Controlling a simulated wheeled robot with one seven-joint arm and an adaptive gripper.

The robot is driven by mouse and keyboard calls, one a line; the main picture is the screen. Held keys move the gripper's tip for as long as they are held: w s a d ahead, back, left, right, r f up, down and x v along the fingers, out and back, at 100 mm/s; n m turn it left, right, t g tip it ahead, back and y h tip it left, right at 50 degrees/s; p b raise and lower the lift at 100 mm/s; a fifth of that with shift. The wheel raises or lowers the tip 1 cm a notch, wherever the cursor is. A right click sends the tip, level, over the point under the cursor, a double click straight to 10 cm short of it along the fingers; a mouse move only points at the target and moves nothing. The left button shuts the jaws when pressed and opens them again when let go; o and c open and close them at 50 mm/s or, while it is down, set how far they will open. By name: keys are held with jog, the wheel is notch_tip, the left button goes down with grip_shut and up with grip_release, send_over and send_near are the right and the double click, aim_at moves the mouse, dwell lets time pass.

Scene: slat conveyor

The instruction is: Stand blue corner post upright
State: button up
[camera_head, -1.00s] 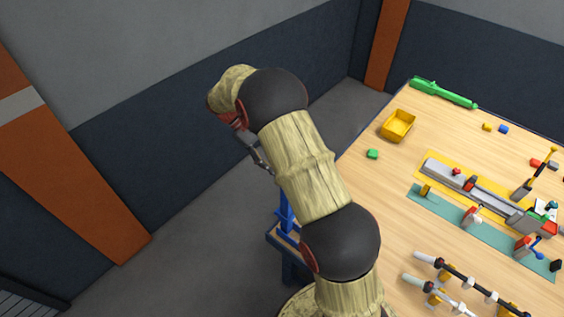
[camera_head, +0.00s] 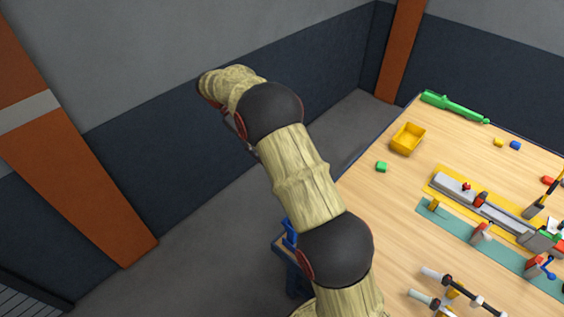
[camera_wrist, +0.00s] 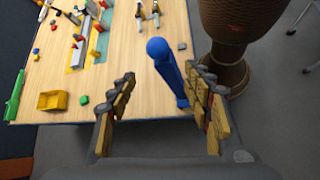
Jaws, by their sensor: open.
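The blue corner post (camera_wrist: 168,72) shows in the wrist view as a long blue bar with a rounded end, slanting from the upper left down to the table's near edge. My gripper (camera_wrist: 163,92) is open, and in the picture the post's lower part lies between its fingers, closer to the right one. I see no grip on it, and cannot tell the depth gap. In the head view only a short blue piece (camera_head: 290,232) shows at the table corner, with my arm hiding the rest. I cannot tell whether the post is upright or tilted.
The wooden table (camera_head: 385,215) carries a yellow bin (camera_head: 407,139), a green block (camera_head: 381,167), a long green tool (camera_head: 454,106) and a grey rail fixture (camera_head: 475,203) on coloured mats. White-handled parts (camera_head: 460,290) lie nearer. Open floor lies left of the table.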

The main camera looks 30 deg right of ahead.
jog(key=shift+v, duration=1.35)
notch_tip(320, 180, down, 8)
jog(key=a+t+y, duration=0.1)
jog(key=a+t, duration=0.1)
jog(key=s+a+f+m+t+y+b, duration=0.1)
jog(key=s+a+f+t+y+b, duration=0.1)
jog(key=s+t+b, duration=0.4)
jog(key=s+a+f+m+t+y+b, duration=0.1)
jog(key=s+t+b, duration=0.4)
jog(key=s+b, duration=1.2)
jog(key=s+a+f+y, duration=0.1)
jog(key=s+a+f, duration=0.1)
jog(key=s, duration=0.5)
jog(key=shift+s+a+m+t, duration=0.15)
jog(key=shift+a+m+t, duration=0.15)
jog(key=shift+a+t, duration=0.1)
jog(key=shift+f, duration=0.1)
jog(key=shift+c, duration=0.3)
